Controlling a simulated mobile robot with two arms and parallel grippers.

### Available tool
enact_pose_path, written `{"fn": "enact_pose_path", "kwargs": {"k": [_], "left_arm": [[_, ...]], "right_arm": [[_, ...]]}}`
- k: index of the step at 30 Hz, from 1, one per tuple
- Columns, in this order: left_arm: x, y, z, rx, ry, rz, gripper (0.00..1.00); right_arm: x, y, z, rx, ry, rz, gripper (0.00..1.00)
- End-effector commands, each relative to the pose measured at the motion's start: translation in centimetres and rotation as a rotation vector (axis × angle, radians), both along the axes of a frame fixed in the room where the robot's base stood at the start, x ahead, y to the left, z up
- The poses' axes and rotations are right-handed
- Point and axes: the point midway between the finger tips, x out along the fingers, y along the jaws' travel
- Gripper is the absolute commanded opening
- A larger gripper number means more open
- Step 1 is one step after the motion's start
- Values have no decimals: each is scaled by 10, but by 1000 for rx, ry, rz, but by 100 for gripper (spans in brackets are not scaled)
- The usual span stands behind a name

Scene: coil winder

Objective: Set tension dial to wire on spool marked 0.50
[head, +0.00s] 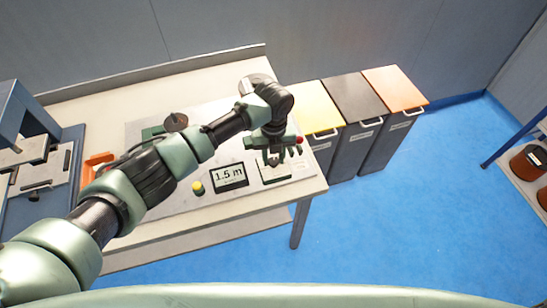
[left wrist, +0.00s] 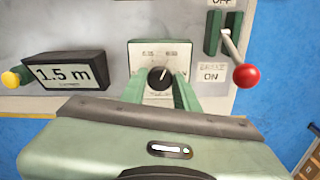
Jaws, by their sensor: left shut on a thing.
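The tension dial is a pale square plate (left wrist: 145,50) with a round black knob (left wrist: 159,78) in the left wrist view. A white mark on the knob points up and slightly right; the small figures around it are too blurred to read surely. My left gripper (left wrist: 159,92) has its green fingers on either side of the knob and is shut on it. In the head view my left gripper (head: 271,156) reaches down over the dial plate (head: 274,174) and hides the knob. No spool marking is legible. My right gripper is not in view.
Left of the dial is a display (left wrist: 66,73) reading 1.5 m, with a yellow button (left wrist: 13,79). Right of it is a red-knobbed lever (left wrist: 246,77) between OFF and ON labels. Bins, one yellow-lidded (head: 317,107), stand beyond the table. A blue-framed fixture (head: 28,125) is at left.

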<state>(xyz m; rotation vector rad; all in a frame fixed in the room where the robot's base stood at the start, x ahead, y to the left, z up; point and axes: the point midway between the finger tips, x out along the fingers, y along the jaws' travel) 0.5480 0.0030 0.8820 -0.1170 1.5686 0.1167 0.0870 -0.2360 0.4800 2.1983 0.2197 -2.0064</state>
Motion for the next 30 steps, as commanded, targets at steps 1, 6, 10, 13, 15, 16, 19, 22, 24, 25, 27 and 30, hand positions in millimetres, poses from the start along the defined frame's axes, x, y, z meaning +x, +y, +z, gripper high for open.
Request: {"fn": "enact_pose_path", "kwargs": {"k": [1,6,10,13,15,16,19,22,24,25,27,30], "left_arm": [[1,-1,1,-3,-3,-21,0],[1,-1,2,-2,-4,-72,0],[1,-1,2,-2,-4,-92,0],[1,-1,2,-3,-3,-97,0],[1,-1,2,-3,-3,-98,0],[1,-1,2,-3,-3,-99,0],[1,-1,2,-3,-3,-98,0],[1,-1,2,-2,-4,-98,0],[1,-1,2,-2,-4,-98,42],[1,-1,2,-2,-4,-97,50],[1,-1,2,-2,-3,-97,52],[1,-1,1,-1,-2,-97,52]], "right_arm": [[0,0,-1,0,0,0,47],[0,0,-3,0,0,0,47],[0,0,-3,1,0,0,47],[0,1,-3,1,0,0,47],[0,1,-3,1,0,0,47],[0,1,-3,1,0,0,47],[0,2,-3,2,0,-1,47],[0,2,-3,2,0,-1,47],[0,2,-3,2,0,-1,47],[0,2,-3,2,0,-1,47],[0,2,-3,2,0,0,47],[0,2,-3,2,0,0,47]]}}
